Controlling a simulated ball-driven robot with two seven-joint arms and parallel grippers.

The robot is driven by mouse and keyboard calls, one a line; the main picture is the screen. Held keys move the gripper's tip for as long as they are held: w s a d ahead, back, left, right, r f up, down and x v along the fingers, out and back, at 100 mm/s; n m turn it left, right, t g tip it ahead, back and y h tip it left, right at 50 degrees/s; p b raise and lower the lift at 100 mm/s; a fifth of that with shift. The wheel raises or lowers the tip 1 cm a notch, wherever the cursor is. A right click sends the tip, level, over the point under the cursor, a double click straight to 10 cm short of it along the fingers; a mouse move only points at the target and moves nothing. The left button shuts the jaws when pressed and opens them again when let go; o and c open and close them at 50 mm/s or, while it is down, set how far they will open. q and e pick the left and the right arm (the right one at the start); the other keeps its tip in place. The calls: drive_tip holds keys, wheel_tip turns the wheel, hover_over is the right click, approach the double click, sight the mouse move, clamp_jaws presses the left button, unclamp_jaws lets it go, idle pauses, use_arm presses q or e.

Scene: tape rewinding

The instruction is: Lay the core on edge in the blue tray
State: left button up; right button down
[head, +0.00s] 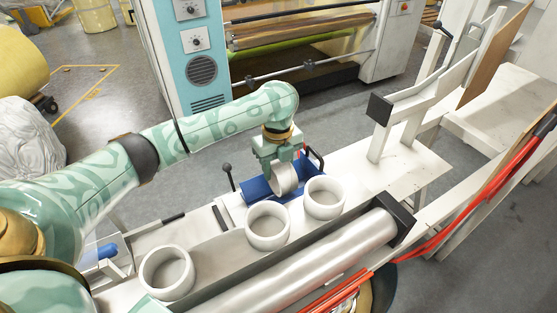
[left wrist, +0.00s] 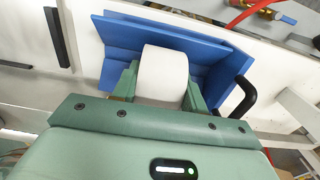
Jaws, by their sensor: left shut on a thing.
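A white ring-shaped core (head: 284,179) is held on edge by my left gripper (head: 281,163), which points down at the blue tray (head: 256,190). In the left wrist view the core (left wrist: 163,70) sits between the two green fingers of the left gripper (left wrist: 161,92). The blue tray (left wrist: 125,38) lies behind and around it, with its walls angled. The core is at or just over the tray; I cannot tell if it touches the bottom. My right gripper is not in view.
Several similar white rings stand on the bench, at the left (head: 167,272), middle (head: 267,226) and right (head: 324,198). A long metal roller (head: 300,265) runs along the front.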

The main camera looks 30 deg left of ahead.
use_arm(q)
drive_tip(key=shift+f, duration=0.45)
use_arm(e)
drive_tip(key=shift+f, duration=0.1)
use_arm(q)
drive_tip(key=o, duration=0.8)
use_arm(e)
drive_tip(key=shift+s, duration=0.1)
use_arm(q)
drive_tip(key=shift+o, duration=0.2)
wheel_tip(320, 180, up, 16)
drive_tip(key=p, duration=0.8)
drive_tip(key=shift+r, duration=0.15)
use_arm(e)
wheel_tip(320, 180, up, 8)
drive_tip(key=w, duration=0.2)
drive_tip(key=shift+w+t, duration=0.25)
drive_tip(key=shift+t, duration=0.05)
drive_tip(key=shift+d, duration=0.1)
